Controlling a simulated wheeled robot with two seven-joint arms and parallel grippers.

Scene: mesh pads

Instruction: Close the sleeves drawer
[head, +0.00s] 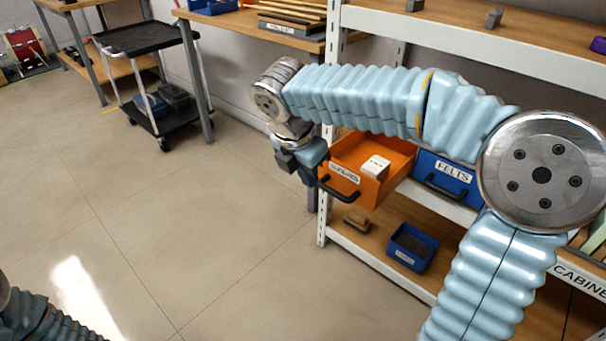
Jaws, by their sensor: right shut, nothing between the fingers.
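The orange sleeves drawer (396,183) is pulled out from the shelf unit, with a label and a dark handle (338,191) on its front. A small white box (375,167) lies inside it. My right gripper (306,174) is shut and empty, by the left end of the drawer front. Whether it touches the drawer or handle I cannot tell. My right arm passes above the drawer and hides part of the shelf behind it. Only a piece of my left arm shows at the lower left; its gripper is out of view.
A blue felts drawer (449,179) sits right of the orange one. A blue bin (412,247) and a brown block (356,220) lie on the lower shelf. A shelf post (324,225) stands near my right gripper. A black cart (145,38) stands at the back left. The floor at left is clear.

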